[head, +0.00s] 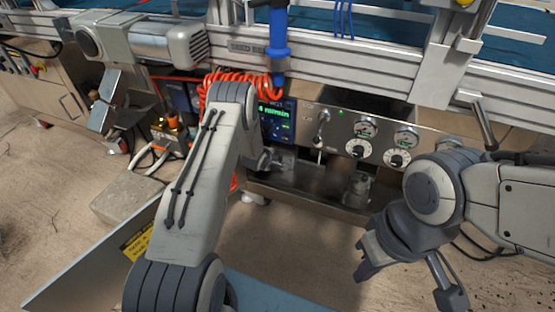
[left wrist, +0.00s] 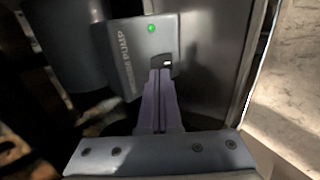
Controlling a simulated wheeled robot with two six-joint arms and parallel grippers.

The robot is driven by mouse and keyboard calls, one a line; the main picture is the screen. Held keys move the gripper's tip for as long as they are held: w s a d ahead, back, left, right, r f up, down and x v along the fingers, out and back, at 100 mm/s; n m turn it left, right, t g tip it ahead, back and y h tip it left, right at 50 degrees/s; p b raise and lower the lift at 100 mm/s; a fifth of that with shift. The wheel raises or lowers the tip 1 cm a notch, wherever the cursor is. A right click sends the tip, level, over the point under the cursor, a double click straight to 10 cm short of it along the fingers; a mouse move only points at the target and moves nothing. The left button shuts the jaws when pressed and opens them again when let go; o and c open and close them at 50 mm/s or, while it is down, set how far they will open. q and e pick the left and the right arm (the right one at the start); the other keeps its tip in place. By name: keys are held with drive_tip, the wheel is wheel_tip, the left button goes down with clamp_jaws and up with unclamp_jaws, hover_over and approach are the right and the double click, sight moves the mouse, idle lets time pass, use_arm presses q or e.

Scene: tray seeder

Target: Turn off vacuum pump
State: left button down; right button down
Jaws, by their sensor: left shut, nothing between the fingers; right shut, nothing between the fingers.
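The vacuum pump's grey switch box (left wrist: 150,50) fills the upper middle of the left wrist view, with "PUMP" readable on it. A green lamp (left wrist: 152,28) on it is lit. A small black-and-white switch (left wrist: 167,62) sits at its lower right. My left gripper (left wrist: 162,72) is shut and empty; its purple fingertips are just below the switch, and I cannot tell whether they touch it. In the head view my left arm reaches to the machine and hides its gripper and the switch box. My right gripper (head: 366,270) is shut and empty, low at the right, over the floor.
A steel panel (head: 335,126) with gauges, knobs and a lit green-text display (head: 276,120) lies right of my left arm. Orange coiled hose (head: 245,82) hangs above it. An aluminium rail (head: 330,62) runs across the top. A concrete block (head: 125,198) stands at left.

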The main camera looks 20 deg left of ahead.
use_arm(q)
drive_tip(key=shift+d+r+p, duration=0.1)
drive_tip(key=shift+r+p, duration=0.7)
drive_tip(key=shift+r, duration=0.05)
drive_tip(key=p+v, duration=0.7)
drive_tip(key=v, duration=0.6)
drive_tip(key=shift+f, duration=0.15)
drive_tip(key=shift+s, duration=0.1)
